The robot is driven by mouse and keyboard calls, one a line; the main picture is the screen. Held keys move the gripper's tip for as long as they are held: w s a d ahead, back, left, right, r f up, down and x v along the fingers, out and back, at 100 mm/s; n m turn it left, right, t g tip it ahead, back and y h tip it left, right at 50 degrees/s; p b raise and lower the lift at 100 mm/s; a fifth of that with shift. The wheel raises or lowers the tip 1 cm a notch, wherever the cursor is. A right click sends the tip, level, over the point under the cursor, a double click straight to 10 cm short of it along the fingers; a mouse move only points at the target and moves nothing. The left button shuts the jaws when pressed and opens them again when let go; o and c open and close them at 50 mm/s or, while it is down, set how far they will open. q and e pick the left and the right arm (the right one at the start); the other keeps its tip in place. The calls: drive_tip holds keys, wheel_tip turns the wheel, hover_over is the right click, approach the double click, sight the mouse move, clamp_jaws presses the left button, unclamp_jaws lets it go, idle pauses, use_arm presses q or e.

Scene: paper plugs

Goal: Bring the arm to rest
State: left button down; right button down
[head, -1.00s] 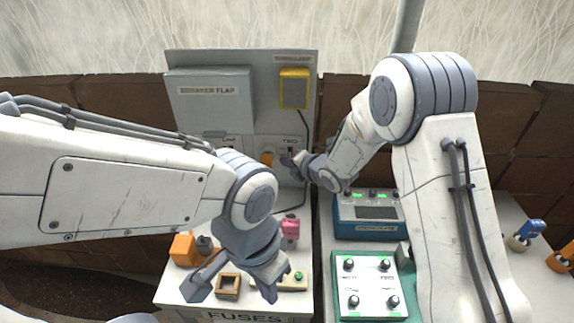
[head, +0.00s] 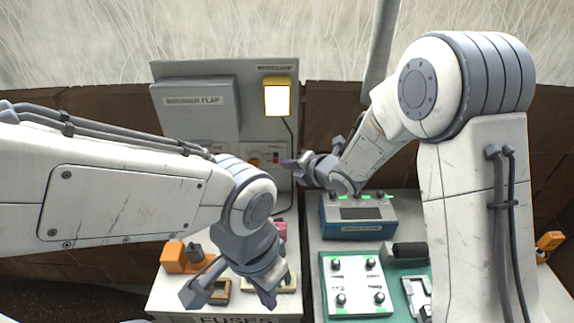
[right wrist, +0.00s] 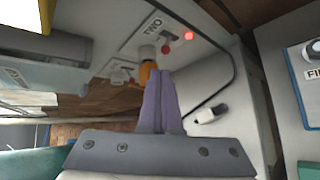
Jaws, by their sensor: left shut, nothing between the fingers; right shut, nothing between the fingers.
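My right gripper (head: 284,163) is shut and empty, just in front of the panel (head: 292,98) by the TWO label. In the right wrist view its two fingers (right wrist: 158,75) lie together, with an orange plug (right wrist: 147,73) beyond their tips and a lit red light (right wrist: 189,35) up and right of them. My left gripper (head: 228,296) is shut and empty, low over the white fuses table. The yellow-framed lamp (head: 277,98) on the panel glows white. The left arm hides part of the panel's lower left.
The breaker flap (head: 195,110) is closed. A blue box (head: 358,217) and a white control board with knobs (head: 355,283) stand right of the fuses table. An orange block (head: 175,257) and a pink piece (head: 280,231) are around my left gripper.

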drive_tip(key=shift+v, duration=0.75)
drive_tip(key=s+d+r+m+g+h, duration=0.1)
drive_tip(key=s+d+m+g+h, duration=0.1)
drive_tip(key=s+m, duration=0.5)
drive_tip(key=s+d+m+g+h, duration=0.2)
drive_tip(key=s+m, duration=0.6)
drive_tip(key=s, duration=0.8)
drive_tip(key=s+d+r+m+g+h, duration=0.1)
drive_tip(key=s+d+m+g+h, duration=0.1)
drive_tip(key=s+m+g, duration=0.3)
drive_tip(key=s+d+m, duration=0.1)
drive_tip(key=s+m, duration=0.2)
drive_tip(key=s, duration=0.4)
drive_tip(key=shift+d+r+h, duration=0.35)
drive_tip(key=shift+d+h, duration=0.05)
